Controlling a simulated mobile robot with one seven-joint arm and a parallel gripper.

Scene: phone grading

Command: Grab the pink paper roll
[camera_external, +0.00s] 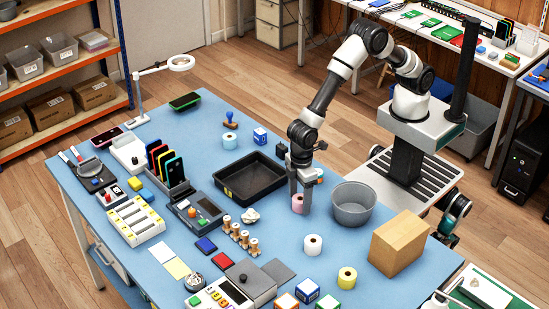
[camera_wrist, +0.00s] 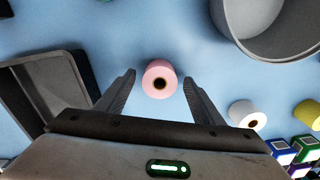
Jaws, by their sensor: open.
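The pink paper roll (camera_wrist: 158,70) stands on the blue table, its dark core hole facing up in the wrist view. It also shows in the external view (camera_external: 298,206), partly covered by a finger. My gripper (camera_wrist: 158,82) is open, with one finger on each side of the roll in the wrist picture and blue table visible between roll and fingers. In the external view my gripper (camera_external: 300,199) points down at the roll. I cannot tell the exact height of the fingertips.
A grey round tub (camera_external: 353,207) stands close to the right of the roll, and a black tray (camera_external: 222,181) lies to the left. A white roll (camera_external: 313,245) and a yellow roll (camera_external: 347,279) stand nearer the front. A cardboard box (camera_external: 398,245) is at the right.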

